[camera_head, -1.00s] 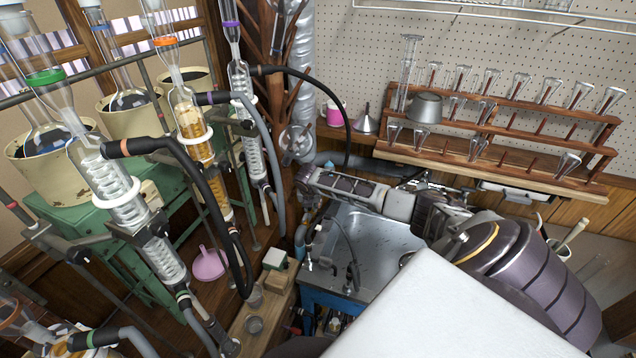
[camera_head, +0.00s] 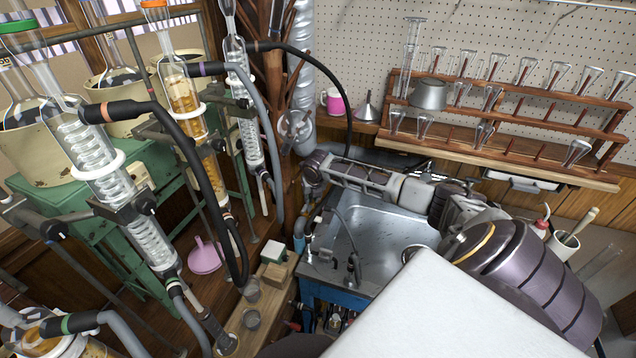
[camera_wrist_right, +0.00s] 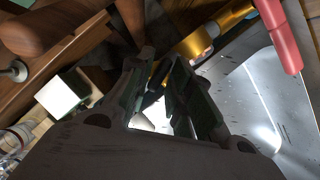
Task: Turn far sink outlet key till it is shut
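The sink (camera_head: 385,232) is a steel basin set in a blue cabinet, with dark taps and outlets (camera_head: 352,268) along its left and front edges. My right gripper (camera_head: 311,186) is at the sink's far left corner, small and partly lost against the dark fittings. In the right wrist view its two dark fingers (camera_wrist_right: 160,75) stand apart. A brass fitting (camera_wrist_right: 225,17) shows just beyond the fingertips, and a small brass part shows between them. I cannot tell whether they touch it. The far outlet's key is not clearly distinguishable. My left gripper is out of view.
A red handle-like piece (camera_wrist_right: 278,35) hangs over the sink in the wrist view. Glass condensers with black hoses (camera_head: 190,150) crowd the left. A white-topped box (camera_head: 274,251) and small cups stand left of the sink. A glassware rack (camera_head: 505,145) is behind.

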